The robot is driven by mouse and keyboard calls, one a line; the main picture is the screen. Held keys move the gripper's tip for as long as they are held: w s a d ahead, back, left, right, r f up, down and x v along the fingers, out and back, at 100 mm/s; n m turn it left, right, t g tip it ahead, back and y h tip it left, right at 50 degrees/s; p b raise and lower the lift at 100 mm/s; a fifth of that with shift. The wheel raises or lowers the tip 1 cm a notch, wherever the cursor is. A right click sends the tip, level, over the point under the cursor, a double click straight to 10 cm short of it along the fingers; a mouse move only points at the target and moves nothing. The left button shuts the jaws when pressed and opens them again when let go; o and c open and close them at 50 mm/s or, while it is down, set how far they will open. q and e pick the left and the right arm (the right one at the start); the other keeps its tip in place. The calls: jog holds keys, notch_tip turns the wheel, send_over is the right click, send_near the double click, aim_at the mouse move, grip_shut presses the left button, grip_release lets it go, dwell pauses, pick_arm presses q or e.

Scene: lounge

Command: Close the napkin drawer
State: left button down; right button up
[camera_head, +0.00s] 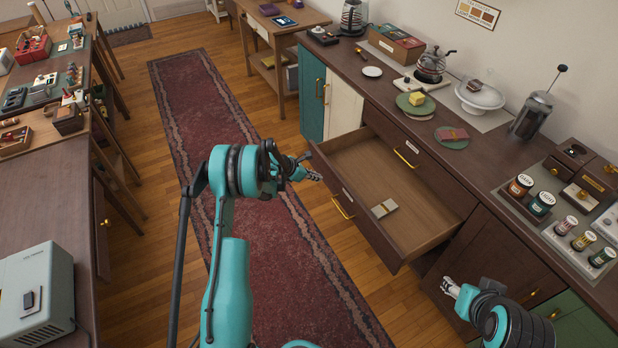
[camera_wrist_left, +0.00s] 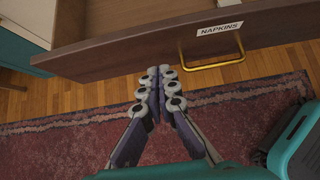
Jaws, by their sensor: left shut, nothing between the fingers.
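The napkin drawer (camera_head: 350,170) is pulled well out from the counter. Its dark wooden front, with a brass handle (camera_head: 342,207), faces the rug. In the left wrist view the drawer front (camera_wrist_left: 140,52) carries a label reading "NAPKINS" above the handle (camera_wrist_left: 212,66). A small pale stack (camera_head: 383,209) lies inside the drawer. My left gripper (camera_head: 315,176) is shut and empty, just outside the drawer front near its far end. In the left wrist view its fingers (camera_wrist_left: 160,88) point at the front, left of the handle, apparently without touching. My right gripper (camera_head: 448,288) is low by the cabinet, its jaw state unclear.
The counter (camera_head: 468,157) above holds a kettle (camera_head: 432,64), a cake stand (camera_head: 480,96), a french press (camera_head: 533,115) and several jars. A closed drawer (camera_head: 408,154) is in the counter. A red rug (camera_head: 205,100) covers the aisle. A workbench (camera_head: 45,190) stands left.

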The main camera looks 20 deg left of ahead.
aim_at(334, 176)
pick_arm(q)
jog(key=shift+w+d+f+b, duration=0.3)
jog(key=shift+w+d, duration=0.25)
jog(key=shift+w, duration=0.2)
jog(key=shift+w+d+f+b, duration=0.2)
jog(key=shift+w+d+b, duration=0.1)
jog(key=shift+w+d, duration=0.4)
jog(key=shift+w+d+f+b, duration=0.3)
jog(key=shift+w+d, duration=0.15)
jog(key=shift+w, duration=0.35)
pick_arm(e)
notch_tip(334, 176, down, 2)
jog(key=shift+f, duration=0.15)
